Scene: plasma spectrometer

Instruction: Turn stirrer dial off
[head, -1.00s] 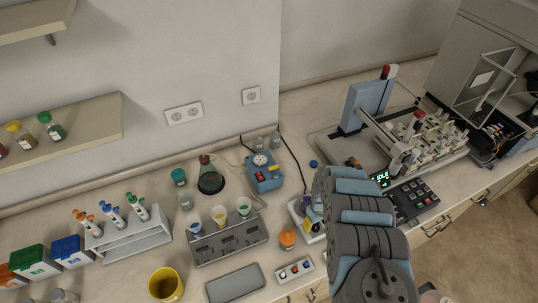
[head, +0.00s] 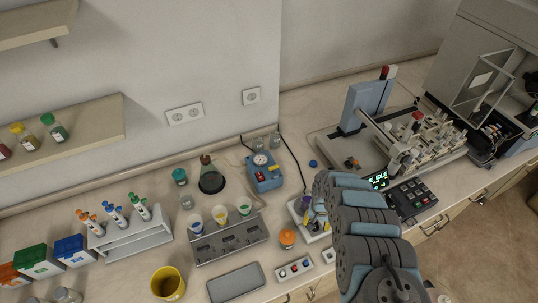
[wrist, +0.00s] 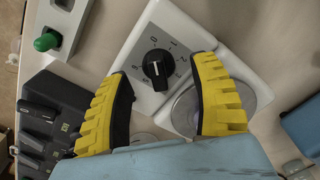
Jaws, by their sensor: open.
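The stirrer dial (wrist: 158,68) is a black round knob with a raised grip bar. It sits on the white stirrer housing (wrist: 178,28), with printed numbers around it, among them a 0. In the wrist view my gripper (wrist: 164,70) is open. Its two yellow ribbed fingers with black inner pads lie on either side of the dial, with clear gaps to it. I cannot tell the exact setting of the dial. The stirrer's round silvery plate (wrist: 228,98) is partly behind the right finger. In the head view the stirrer (head: 297,208) is partly hidden by my arm.
A small box with colored buttons (head: 294,268) and an orange-capped jar (head: 287,238) stand near the stirrer. A black keypad with a green display (head: 410,197) lies right of my arm. A blue pump-like device (head: 264,173) stands behind the stirrer.

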